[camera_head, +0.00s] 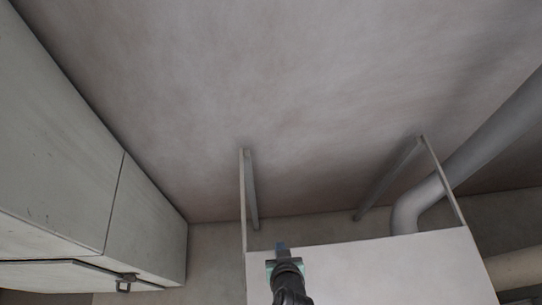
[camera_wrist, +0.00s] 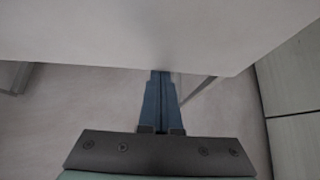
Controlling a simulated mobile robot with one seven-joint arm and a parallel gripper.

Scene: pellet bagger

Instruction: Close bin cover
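A pale flat panel (camera_head: 385,270), which seems to be the bin cover, fills the lower middle of the head view. It also spans the top of the wrist view (camera_wrist: 120,30). My gripper (camera_head: 281,246) is at the panel's left part in the head view. In the wrist view, the blue fingers (camera_wrist: 161,73) lie side by side with only a thin dark line between them. Their tips meet the panel's near edge in the picture; I cannot tell whether they touch it. Nothing shows held between them. The bin's inside is hidden.
Thin metal frames stand at the panel's left (camera_head: 245,195) and right (camera_head: 443,180). A thick grey pipe (camera_head: 470,155) runs at the right. A grey-green cabinet (camera_head: 75,160) with a latch (camera_head: 125,283) is at the left. A broad bare surface (camera_head: 290,90) fills the upper view.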

